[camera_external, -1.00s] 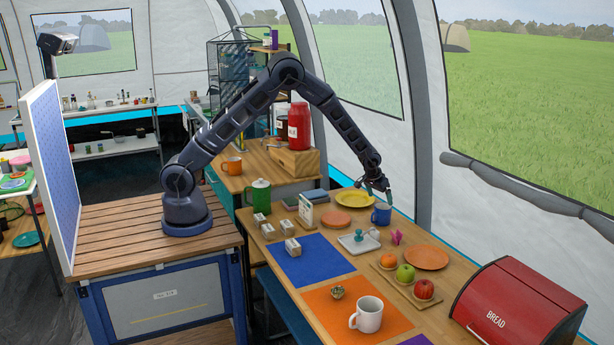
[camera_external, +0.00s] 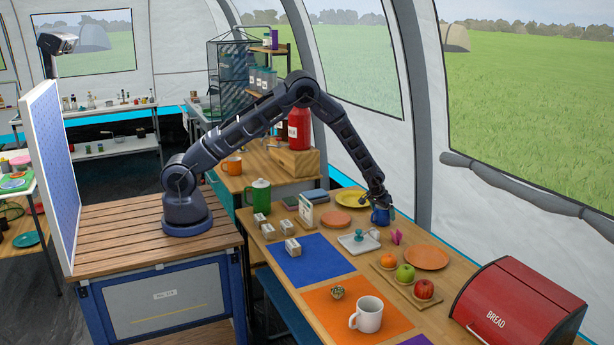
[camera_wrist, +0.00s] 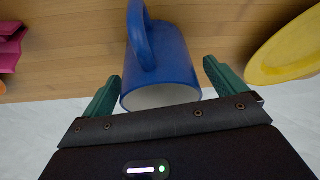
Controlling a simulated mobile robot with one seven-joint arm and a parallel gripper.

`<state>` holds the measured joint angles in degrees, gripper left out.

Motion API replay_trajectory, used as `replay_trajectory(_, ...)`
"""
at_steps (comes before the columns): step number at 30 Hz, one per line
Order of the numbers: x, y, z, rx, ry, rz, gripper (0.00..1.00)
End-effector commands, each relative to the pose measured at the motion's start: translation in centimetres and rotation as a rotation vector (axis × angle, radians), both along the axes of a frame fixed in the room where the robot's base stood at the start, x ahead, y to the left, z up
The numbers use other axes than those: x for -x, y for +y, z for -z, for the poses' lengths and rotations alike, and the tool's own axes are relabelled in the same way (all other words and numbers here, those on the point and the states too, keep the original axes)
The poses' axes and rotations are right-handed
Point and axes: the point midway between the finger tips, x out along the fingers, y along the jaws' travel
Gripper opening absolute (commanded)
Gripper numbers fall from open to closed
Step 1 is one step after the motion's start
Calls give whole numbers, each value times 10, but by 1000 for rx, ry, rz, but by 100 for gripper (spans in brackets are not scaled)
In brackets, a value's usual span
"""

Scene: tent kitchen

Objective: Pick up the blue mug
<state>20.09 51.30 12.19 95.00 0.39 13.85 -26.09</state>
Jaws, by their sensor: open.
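The blue mug (camera_external: 381,216) stands on the wooden table near its far edge, partly covered by my gripper in the external view. In the wrist view the blue mug (camera_wrist: 172,66) lies between the two green fingers, with its rim toward the gripper and its handle at the upper left. My gripper (camera_wrist: 160,88) is open, one finger on each side of the mug's rim. Gaps show between the fingers and the mug, so it is not gripped. In the external view my gripper (camera_external: 377,202) is right at the mug's top.
A yellow plate (camera_external: 351,198) lies left of the mug, and a pink item (camera_external: 397,237) stands just right of it. A white tray (camera_external: 352,247) and an orange plate (camera_external: 427,257) are nearby. The tent wall is close behind the table.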

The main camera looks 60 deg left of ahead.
Motion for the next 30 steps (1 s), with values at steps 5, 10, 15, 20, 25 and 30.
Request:
replay_trajectory(5,0,0,0,0,0,0,88)
replay_trajectory(10,0,0,0,0,0,0,55)
replay_trajectory(15,0,0,-1,0,0,0,46)
replay_trajectory(20,0,0,-2,0,0,0,46)
replay_trajectory(25,0,0,-17,1,-1,-1,46)
replay_trajectory(30,-1,-1,-53,2,-3,0,46)
